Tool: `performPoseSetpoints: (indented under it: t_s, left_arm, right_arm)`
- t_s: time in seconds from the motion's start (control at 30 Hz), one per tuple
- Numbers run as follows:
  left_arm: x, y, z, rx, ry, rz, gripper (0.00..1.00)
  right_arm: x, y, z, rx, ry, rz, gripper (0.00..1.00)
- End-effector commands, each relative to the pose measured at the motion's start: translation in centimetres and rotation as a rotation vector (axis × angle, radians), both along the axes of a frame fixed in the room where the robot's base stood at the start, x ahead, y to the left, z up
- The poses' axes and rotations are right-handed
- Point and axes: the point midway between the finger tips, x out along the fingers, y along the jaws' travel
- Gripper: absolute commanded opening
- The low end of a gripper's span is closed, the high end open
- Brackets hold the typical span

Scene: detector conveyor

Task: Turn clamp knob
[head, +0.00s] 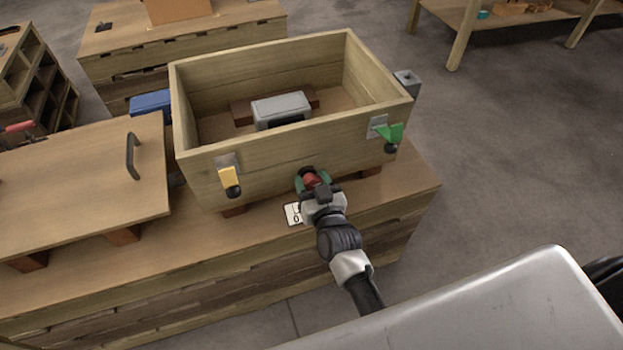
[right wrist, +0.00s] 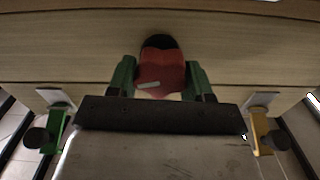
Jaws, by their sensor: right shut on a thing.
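A red clamp knob (head: 313,180) sits low on the front wall of a wooden box. My right gripper (head: 314,184) is shut on it. In the right wrist view the red knob (right wrist: 161,70) is between the two green fingers of my right gripper (right wrist: 160,78), with a pale mark on its face and a dark round part behind it. A yellow latch (head: 228,177) is on the box front at the left, and a green latch (head: 390,134) at the right; each has a black ball end. My left gripper is not in view.
The open wooden box (head: 270,158) holds a grey device (head: 281,107) and stands on a workbench (head: 120,270). A wooden lid with a dark handle (head: 132,156) lies to its left. A small white card (head: 293,213) lies before the box. A blue item (head: 151,103) is behind.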

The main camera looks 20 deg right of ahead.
Motion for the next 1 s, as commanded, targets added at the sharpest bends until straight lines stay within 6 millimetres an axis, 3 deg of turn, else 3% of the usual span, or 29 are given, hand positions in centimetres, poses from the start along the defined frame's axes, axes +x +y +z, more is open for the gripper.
performPoseSetpoints:
  t_s: [0.5,1.0]
  left_arm:
    - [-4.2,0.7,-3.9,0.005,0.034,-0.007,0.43]
    - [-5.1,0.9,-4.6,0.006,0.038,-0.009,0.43]
  right_arm:
    - [0.0,-0.2,0.1,0.329,0.011,0.001,0.27]
    - [0.0,-0.3,-0.1,0.418,0.014,0.0,0.27]
